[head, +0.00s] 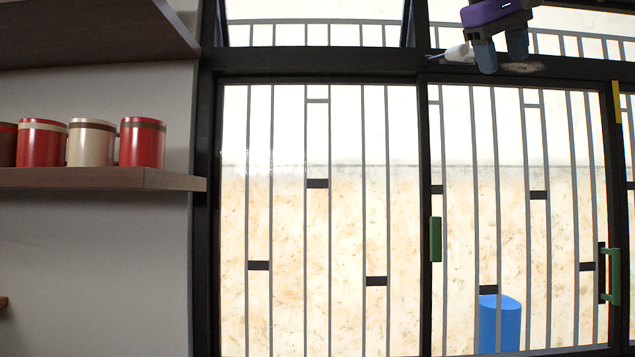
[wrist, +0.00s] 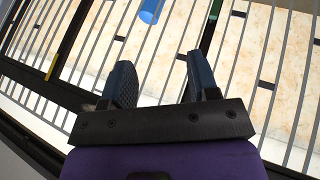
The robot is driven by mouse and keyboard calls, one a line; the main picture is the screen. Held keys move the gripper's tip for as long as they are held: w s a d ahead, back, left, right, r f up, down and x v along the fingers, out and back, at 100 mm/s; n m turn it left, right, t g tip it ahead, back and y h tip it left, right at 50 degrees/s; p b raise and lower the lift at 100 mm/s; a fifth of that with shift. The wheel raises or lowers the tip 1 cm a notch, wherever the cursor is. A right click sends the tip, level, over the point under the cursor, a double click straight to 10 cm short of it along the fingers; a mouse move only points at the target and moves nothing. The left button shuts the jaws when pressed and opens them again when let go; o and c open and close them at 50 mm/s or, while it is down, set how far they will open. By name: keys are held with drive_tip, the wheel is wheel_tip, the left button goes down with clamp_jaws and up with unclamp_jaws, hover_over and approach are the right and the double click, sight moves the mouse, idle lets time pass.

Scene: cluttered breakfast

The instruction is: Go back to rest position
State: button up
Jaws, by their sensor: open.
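My gripper (head: 501,50) hangs at the top right of the head view, in front of the upper part of the window. It has a purple body and two blue-grey fingers pointing down. In the wrist view the two fingers of my gripper (wrist: 160,85) stand apart with nothing between them. The gripper is open and empty, and it touches nothing that I can see.
A window with dark frames (head: 424,200) and thin bars fills the middle and right. A blue cylinder (head: 500,325) shows behind the glass. Another shelf (head: 90,30) is above.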

drive_tip(key=s+d+f+y, duration=0.15)
drive_tip(key=d+f, duration=0.25)
drive_tip(key=f, duration=0.5)
drive_tip(key=d+f+y, duration=0.2)
drive_tip(key=d+f, duration=0.2)
drive_tip(key=f, duration=0.4)
drive_tip(key=s+a+f, duration=0.3)
drive_tip(key=s+f, duration=0.3)
drive_tip(key=f, duration=0.3)
drive_tip(key=s+a+f+y, duration=0.1)
drive_tip(key=s+a+f, duration=0.2)
drive_tip(key=s+f, duration=0.3)
drive_tip(key=s+a+f, duration=0.3)
drive_tip(key=s+f, duration=0.4)
drive_tip(key=f, duration=0.6)
drive_tip(key=shift+f+m, duration=0.35)
drive_tip(key=shift+m, duration=0.05)
